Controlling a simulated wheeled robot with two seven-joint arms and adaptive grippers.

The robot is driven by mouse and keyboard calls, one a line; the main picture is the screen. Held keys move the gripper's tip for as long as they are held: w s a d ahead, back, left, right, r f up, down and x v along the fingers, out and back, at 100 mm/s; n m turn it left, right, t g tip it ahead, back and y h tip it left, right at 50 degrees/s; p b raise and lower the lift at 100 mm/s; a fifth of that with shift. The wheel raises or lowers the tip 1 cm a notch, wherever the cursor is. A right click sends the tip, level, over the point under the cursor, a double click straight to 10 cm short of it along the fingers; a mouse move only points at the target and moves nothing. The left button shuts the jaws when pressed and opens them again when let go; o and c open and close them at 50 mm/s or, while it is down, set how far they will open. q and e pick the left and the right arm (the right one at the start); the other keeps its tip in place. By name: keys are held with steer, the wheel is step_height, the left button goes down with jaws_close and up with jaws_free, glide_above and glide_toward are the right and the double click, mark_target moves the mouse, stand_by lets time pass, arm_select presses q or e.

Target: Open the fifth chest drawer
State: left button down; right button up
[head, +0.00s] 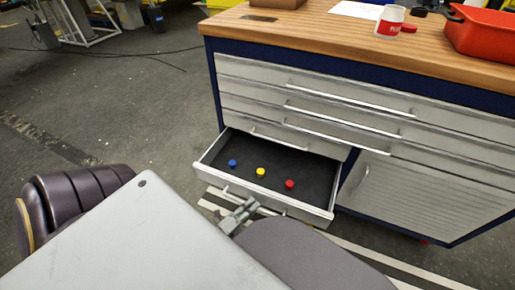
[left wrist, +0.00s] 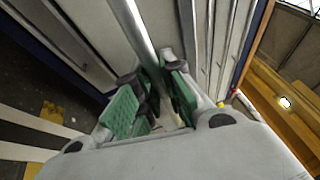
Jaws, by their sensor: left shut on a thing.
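The tool chest has a blue frame (head: 212,85) and light grey drawers. A drawer (head: 268,201) low on its left side stands pulled out, with a dark floor. A blue knob-like piece (head: 232,163), a yellow one (head: 261,172) and a red one (head: 290,184) lie inside. My left gripper (head: 240,214) is at this drawer's front, shut on its bar handle (head: 267,210). In the left wrist view the green-padded fingers (left wrist: 160,92) are around the handle bar (left wrist: 138,28). My forearm hides part of the drawer's lower front. My right gripper is out of view.
Wide shut drawers with bar handles (head: 345,101) lie above, and a ribbed door (head: 430,195) is at the right. The wooden top (head: 300,38) holds a white-and-red mug (head: 389,21) and a red box (head: 485,32).

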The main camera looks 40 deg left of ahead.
arm_select(q)
steer(key=s+d+p, duration=0.1)
steer(key=s, duration=0.6)
steer(key=shift+d+p, duration=0.3)
steer(key=shift+p, duration=0.05)
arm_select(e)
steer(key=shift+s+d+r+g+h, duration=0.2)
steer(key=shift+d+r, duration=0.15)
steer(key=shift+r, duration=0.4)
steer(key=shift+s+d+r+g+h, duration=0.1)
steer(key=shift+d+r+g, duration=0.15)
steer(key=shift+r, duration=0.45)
arm_select(q)
steer(key=c, duration=1.5)
jaws_free()
steer(key=shift+s, duration=0.1)
steer(key=v, duration=1.2)
steer(key=shift+f, duration=0.1)
